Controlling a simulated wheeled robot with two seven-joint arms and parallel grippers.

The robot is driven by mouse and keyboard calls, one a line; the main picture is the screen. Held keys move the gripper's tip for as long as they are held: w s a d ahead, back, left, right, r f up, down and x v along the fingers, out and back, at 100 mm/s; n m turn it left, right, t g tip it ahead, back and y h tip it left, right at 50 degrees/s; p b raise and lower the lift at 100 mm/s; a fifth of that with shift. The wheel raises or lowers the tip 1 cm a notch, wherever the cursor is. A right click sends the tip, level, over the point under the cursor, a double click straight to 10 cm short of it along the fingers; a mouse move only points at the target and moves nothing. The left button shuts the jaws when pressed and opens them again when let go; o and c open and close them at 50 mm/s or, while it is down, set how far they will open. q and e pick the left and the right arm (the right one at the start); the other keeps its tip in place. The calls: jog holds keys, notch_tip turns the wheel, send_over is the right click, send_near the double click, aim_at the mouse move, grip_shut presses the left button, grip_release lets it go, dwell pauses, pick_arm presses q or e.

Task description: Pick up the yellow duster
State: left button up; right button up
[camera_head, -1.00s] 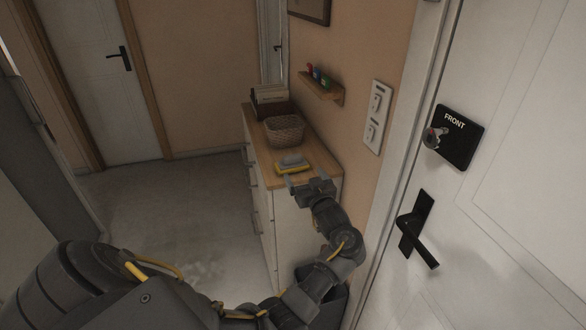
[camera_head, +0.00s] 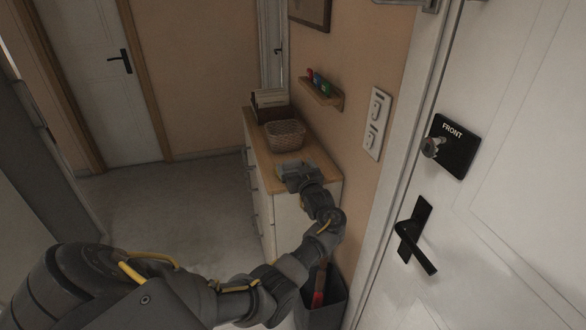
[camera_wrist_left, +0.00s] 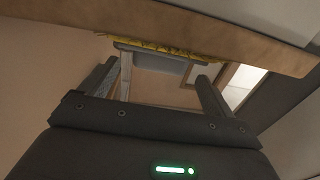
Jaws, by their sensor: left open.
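The yellow duster (camera_wrist_left: 165,47) shows in the left wrist view as a yellow fringe along the wooden top, with a grey body beside it, just beyond my fingers. In the head view, my left gripper (camera_head: 291,168) covers most of the duster at the front end of the cabinet top. The left gripper also shows in the left wrist view (camera_wrist_left: 165,78), with its fingers apart. I cannot tell whether the fingers touch the duster. My right gripper is out of view.
The cabinet (camera_head: 262,195) has a wooden top, with a woven basket (camera_head: 285,136) and a box (camera_head: 270,103) behind the gripper. A wall shelf (camera_head: 322,94) holds small coloured items. A dark bin (camera_head: 322,305) stands below. The front door (camera_head: 510,150) is at the right; floor at left is clear.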

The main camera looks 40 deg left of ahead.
pick_arm(q)
jog(key=shift+x, duration=1)
jog(key=c, duration=1.1)
jog(key=shift+o, duration=0.2)
jog(key=shift+r, duration=0.1)
